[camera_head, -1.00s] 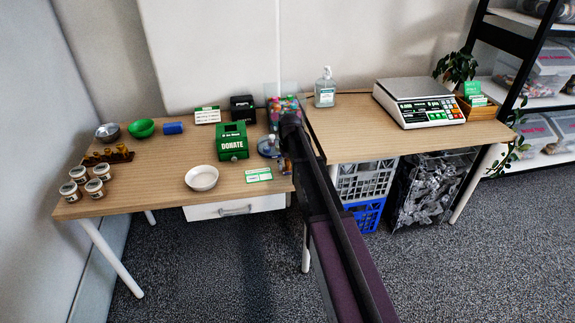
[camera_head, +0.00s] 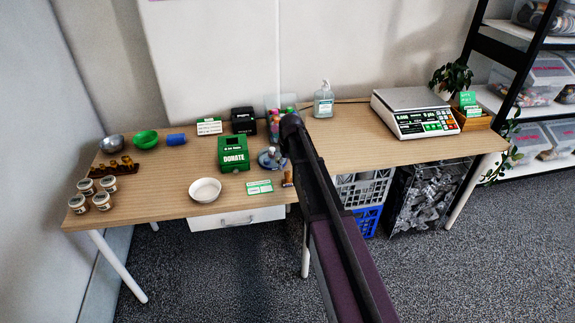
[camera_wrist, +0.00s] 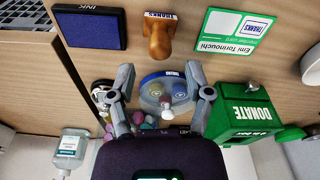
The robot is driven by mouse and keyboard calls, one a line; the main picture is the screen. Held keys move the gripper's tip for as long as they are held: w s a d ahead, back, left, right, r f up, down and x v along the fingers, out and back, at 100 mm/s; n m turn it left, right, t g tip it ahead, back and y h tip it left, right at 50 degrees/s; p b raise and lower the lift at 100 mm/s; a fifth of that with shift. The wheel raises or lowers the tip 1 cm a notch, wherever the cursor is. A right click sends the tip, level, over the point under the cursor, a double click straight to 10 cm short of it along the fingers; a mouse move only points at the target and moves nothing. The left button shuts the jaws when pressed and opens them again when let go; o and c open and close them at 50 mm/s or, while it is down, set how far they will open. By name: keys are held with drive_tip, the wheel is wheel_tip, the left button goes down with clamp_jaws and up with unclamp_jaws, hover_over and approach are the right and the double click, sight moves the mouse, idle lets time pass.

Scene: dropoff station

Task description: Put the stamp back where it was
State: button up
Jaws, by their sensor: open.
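The wooden-handled stamp (camera_head: 287,178) stands upright on the table, just right of the white-and-green card (camera_head: 260,187). In the wrist view the stamp (camera_wrist: 158,38) has a THANKS label at its base and sits between the dark blue ink pad (camera_wrist: 90,28) and the card (camera_wrist: 237,40), touching neither. My arm hides the ink pad in the head view.
The green DONATE box (camera_head: 233,153) stands left of the stand, and a white bowl (camera_head: 205,190) is near the front edge. A sanitizer bottle (camera_head: 323,100) and a scale (camera_head: 415,113) stand on the right table. The card's front-left area has bare tabletop.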

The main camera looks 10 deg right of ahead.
sight(289, 175)
drive_tip(key=shift+s+r+p, duration=0.15)
drive_tip(key=shift+r+p, duration=1.05)
drive_tip(key=shift+r, duration=0.15)
drive_tip(key=shift+s+r+p, duration=0.15)
drive_tip(key=shift+r+p, duration=1.05)
drive_tip(key=shift+r, duration=0.15)
drive_tip(key=shift+s, duration=0.1)
drive_tip(key=s+m+g, duration=0.1)
drive_tip(key=s+m, duration=0.1)
drive_tip(key=s, duration=2.5)
drive_tip(key=shift+s+a, duration=0.15)
drive_tip(key=shift+s, duration=0.25)
